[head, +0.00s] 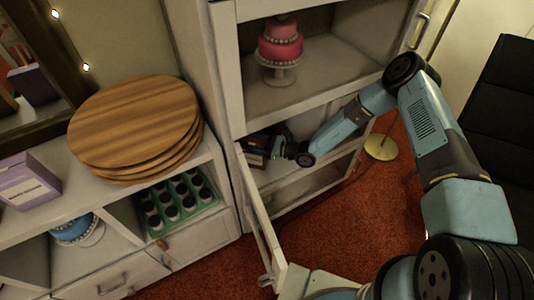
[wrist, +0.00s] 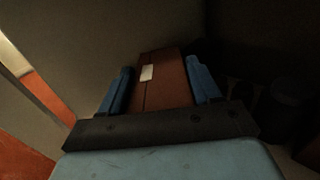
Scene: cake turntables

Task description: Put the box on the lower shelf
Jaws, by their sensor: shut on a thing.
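My gripper (head: 265,143) reaches into the compartment below the pink cake in the white cabinet. It is shut on a small brown-red box (head: 255,158), seen near the left inner wall. In the wrist view the box (wrist: 166,88), with a pale label, sits between the two blue fingers of my gripper (wrist: 160,82). The box is just above or on the shelf board (head: 284,177); I cannot tell whether it touches. Part of the box is hidden by my gripper and the shadow.
The cabinet door (head: 262,225) stands open toward the front. A pink tiered cake (head: 281,45) is on the upper shelf. A counter at left holds stacked wooden boards (head: 135,122) and a lilac box (head: 27,183). Dark round objects (wrist: 287,90) show in the wrist view's right.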

